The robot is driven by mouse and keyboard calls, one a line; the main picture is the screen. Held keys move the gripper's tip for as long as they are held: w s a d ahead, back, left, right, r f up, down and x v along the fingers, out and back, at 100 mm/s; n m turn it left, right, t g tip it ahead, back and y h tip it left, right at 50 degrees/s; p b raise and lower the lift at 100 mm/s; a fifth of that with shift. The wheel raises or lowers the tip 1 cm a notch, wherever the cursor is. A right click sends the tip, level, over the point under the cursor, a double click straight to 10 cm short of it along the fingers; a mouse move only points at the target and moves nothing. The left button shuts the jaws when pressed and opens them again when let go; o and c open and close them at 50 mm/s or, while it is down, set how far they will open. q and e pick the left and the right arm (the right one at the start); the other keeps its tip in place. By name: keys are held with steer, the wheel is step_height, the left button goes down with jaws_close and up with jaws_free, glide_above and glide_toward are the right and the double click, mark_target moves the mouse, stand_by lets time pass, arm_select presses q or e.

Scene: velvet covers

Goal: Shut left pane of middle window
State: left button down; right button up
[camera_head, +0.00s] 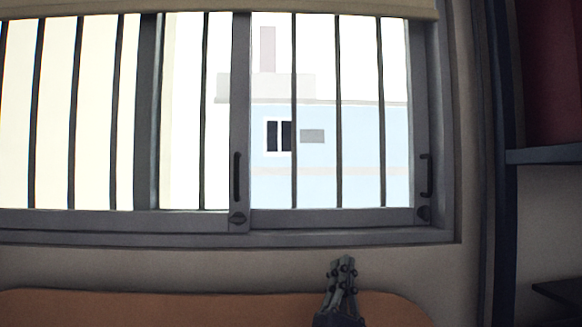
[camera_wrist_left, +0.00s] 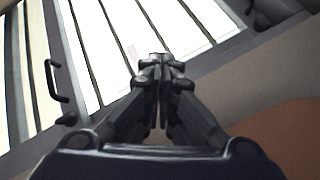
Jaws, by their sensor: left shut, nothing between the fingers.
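A grey-framed sliding window (camera_head: 330,215) with dark vertical bars fills much of the head view. An upright frame member (camera_head: 240,80) near its middle carries a dark handle (camera_head: 237,177) with a small latch (camera_head: 237,218) below. A second handle (camera_head: 425,177) is at the right side. I cannot tell exactly where the left pane's edges lie. My left gripper (camera_head: 343,262) is shut and empty, pointing up below the window sill, right of the middle handle. In the left wrist view, its fingers (camera_wrist_left: 160,62) meet, with the middle handle (camera_wrist_left: 57,78) to the left. My right gripper is out of view.
An orange-brown rounded furniture top (camera_head: 150,307) lies below the window. A roller blind (camera_head: 380,7) hangs along the top. Dark shelving (camera_head: 545,155) stands at the right. The wall between sill and furniture is bare.

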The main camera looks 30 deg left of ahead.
mark_target(246, 176)
arm_select(q)
steer(key=s+a+r+n+g+y, duration=0.1)
steer(key=a+r+n+g+y, duration=0.35)
steer(key=n, duration=0.75)
steer(key=s+a+r+n+g+y+p, duration=0.1)
steer(key=r+n+g, duration=0.6)
steer(key=n, duration=0.4)
steer(key=s+a+r+n+g+y, duration=0.25)
steer(key=r+n+g, duration=0.25)
steer(key=r+n, duration=0.5)
steer(key=shift+n, duration=0.9)
steer(key=shift+w+a+f+p, duration=0.4)
steer(key=shift+w+a+p, duration=0.25)
steer(key=shift+a+p, duration=1.05)
steer(key=shift+w+a+f+p, duration=0.55)
steer(key=shift+a+p, duration=0.45)
steer(key=shift+a, duration=1.3)
steer(key=shift+w+a+f+p, duration=0.3)
steer(key=shift+w+a+p, duration=0.45)
steer(key=shift+a+p, duration=0.95)
steer(key=shift+a+b, duration=0.3)
steer(key=shift+b, duration=0.05)
steer(key=shift+d, duration=0.1)
